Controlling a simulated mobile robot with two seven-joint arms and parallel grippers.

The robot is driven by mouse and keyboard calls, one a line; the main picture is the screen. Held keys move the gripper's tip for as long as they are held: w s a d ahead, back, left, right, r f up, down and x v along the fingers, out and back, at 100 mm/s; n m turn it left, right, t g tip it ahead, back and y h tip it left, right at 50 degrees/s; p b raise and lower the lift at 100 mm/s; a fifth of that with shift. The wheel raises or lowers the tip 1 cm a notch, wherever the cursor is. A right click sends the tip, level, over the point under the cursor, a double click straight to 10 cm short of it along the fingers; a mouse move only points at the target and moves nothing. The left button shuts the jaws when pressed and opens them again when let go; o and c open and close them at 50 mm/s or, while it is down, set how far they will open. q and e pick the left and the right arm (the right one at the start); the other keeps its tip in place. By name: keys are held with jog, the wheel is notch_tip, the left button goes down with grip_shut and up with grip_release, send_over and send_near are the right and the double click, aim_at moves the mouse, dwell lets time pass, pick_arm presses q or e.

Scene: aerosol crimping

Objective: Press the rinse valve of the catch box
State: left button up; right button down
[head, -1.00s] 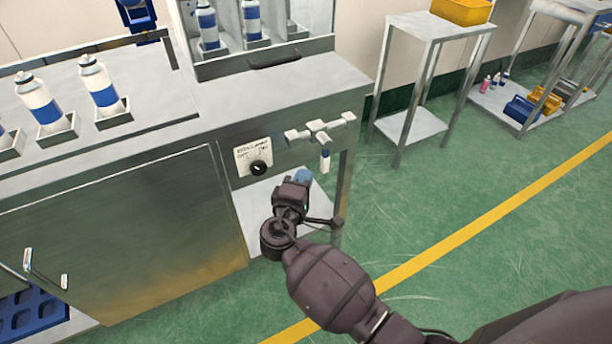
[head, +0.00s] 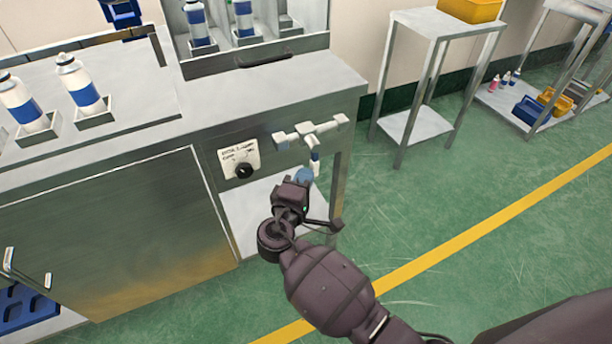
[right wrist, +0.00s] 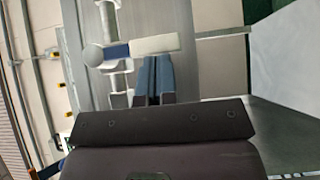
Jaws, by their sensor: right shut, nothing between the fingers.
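The rinse valve (head: 311,133) is a pale cross-shaped fitting on the steel front panel, with a short white lever with a blue band (head: 315,160) hanging below it. In the right wrist view the valve's white lever (right wrist: 153,44) lies across the picture, with its blue band and a round white end to the left. My right gripper (head: 304,176) is shut and empty just below the lever. Its blue fingers (right wrist: 152,72) reach up to the lever's edge in the right wrist view; I cannot tell whether they touch. My left gripper is not in view.
A black dial (head: 243,170) on a white label sits left of the valve. White-and-blue cans (head: 80,82) stand in holders on the steel bench (head: 215,112). A steel side table (head: 420,122) stands to the right. Green floor lies open beyond my right arm.

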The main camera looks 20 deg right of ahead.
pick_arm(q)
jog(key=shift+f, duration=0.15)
pick_arm(e)
jog(key=shift+d+f, duration=0.15)
dwell(0.4)
jog(key=shift+d+n, duration=0.15)
jog(key=shift+n, duration=0.25)
pick_arm(q)
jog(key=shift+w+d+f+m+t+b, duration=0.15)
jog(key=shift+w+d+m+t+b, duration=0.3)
jog(key=shift+b, duration=1.55)
pick_arm(e)
jog(key=d+r+n+t+y, duration=0.2)
jog(key=d+n+t+y, duration=0.2)
jog(key=n, duration=0.9)
jog(key=d+r+n+t+y, duration=0.2)
jog(key=d+n+t+y, duration=0.3)
jog(key=n+t+y, duration=0.4)
jog(key=shift+w+d+n+t+y, duration=0.15)
jog(key=shift+d+n+t+y, duration=0.25)
jog(key=shift+n, duration=2.2)
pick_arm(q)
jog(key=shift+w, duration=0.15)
pick_arm(e)
jog(key=shift+r+y, duration=0.15)
jog(key=shift+y, duration=0.25)
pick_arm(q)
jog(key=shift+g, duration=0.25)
